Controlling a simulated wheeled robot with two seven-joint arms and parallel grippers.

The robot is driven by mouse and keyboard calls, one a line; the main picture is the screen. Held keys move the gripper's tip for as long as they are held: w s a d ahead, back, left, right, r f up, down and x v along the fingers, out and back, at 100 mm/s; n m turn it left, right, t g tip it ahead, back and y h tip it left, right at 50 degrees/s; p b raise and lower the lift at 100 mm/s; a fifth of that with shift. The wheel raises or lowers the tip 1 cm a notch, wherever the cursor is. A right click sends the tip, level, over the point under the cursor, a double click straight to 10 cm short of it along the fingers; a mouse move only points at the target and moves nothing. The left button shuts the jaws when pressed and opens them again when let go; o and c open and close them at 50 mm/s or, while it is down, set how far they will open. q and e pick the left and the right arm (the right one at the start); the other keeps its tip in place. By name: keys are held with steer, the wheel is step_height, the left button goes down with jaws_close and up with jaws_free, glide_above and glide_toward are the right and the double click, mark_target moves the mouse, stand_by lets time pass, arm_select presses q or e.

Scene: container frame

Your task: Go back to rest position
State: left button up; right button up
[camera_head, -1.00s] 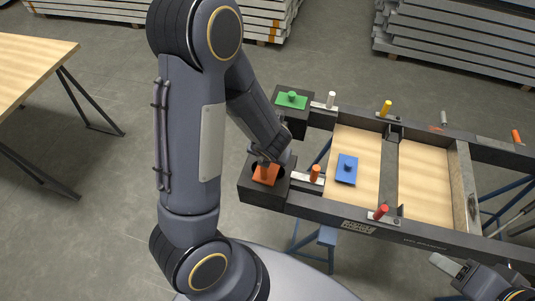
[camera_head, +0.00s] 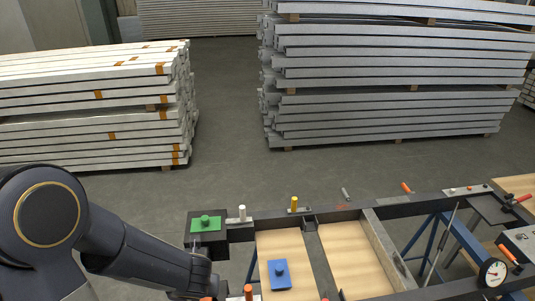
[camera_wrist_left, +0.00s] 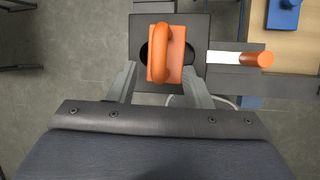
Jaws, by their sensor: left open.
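In the left wrist view, my left gripper (camera_wrist_left: 160,72) is open, with one finger on each side of an orange piece with a loop handle (camera_wrist_left: 157,55). The fingertips sit near its lower edge, apart from it. The orange piece rests on a black corner block (camera_wrist_left: 200,30) of the frame. In the head view, my left arm reaches in from the lower left, and its gripper end is at the bottom edge, largely out of sight. My right gripper is not in view.
A green piece (camera_head: 205,223) sits on another corner block, and a blue piece (camera_head: 279,273) lies on a wooden panel. Coloured pegs, including a yellow one (camera_head: 294,203), stand along the frame (camera_head: 340,214). A dial gauge (camera_head: 493,272) is at lower right. Stacked beams (camera_head: 390,75) stand behind, beyond open floor.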

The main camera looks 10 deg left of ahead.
arm_select(q)
steer(key=d+r+m+t+h+b, duration=0.1)
steer(key=d+r+m+t+h, duration=0.25)
steer(key=r+m, duration=0.45)
steer(key=d+r+m+t+h+b, duration=0.25)
steer(key=r+m+h, duration=0.3)
steer(key=m, duration=0.45)
steer(key=s+a+m+g+y, duration=0.1)
steer(key=s+a+m+g, duration=0.1)
steer(key=s+m, duration=0.5)
steer(key=s+a+m+g+y, duration=0.1)
steer(key=s+m+g, duration=0.1)
steer(key=s+m, duration=0.5)
steer(key=f+m, duration=0.1)
steer(key=m, duration=0.3)
steer(key=shift+s+a+b, duration=0.25)
steer(key=shift+a+b, duration=0.05)
steer(key=shift+a, duration=0.05)
